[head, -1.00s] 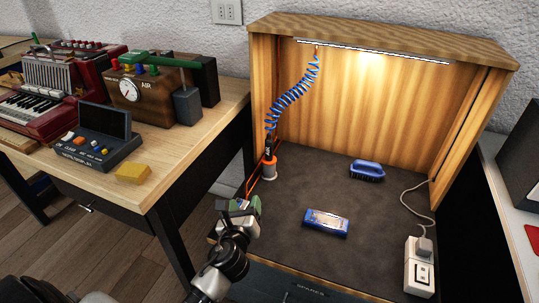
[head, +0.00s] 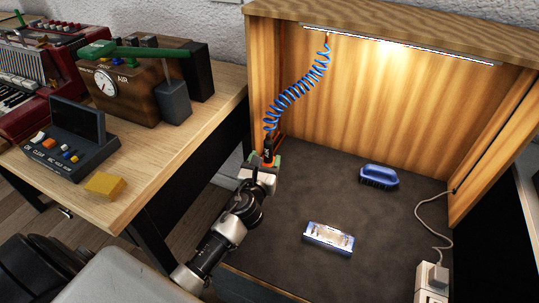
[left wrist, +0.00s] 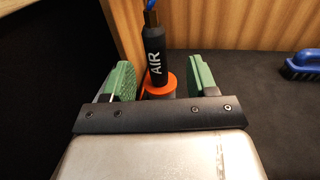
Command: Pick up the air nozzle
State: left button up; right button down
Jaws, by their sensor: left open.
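The air nozzle (head: 268,146) stands upright at the left side of the wooden booth, with a black body marked AIR and a coiled blue hose (head: 297,90) rising from it. In the left wrist view the nozzle (left wrist: 154,50) sits in an orange holder (left wrist: 159,83). My left gripper (head: 264,165) is open at the nozzle. Its green fingers (left wrist: 160,82) show on either side of the nozzle and holder, with gaps on both sides. The lower part of the holder is hidden behind my gripper. My right gripper is not in view.
A blue brush (head: 379,177) and a blue-and-white box (head: 328,238) lie on the booth's dark floor mat (head: 320,195). A white power strip (head: 430,285) with a cord is at right. A workbench (head: 215,105) with an accordion and air gauge box stands left.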

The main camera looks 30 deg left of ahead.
aim_at(270, 144)
pick_arm(q)
jog(key=x, duration=0.2)
jog(key=b+x, duration=0.1)
jog(key=x, duration=0.4)
jog(key=shift+w+a+f, duration=0.1)
jog(key=shift+w+a, duration=0.05)
jog(key=shift+a, duration=0.15)
grip_shut()
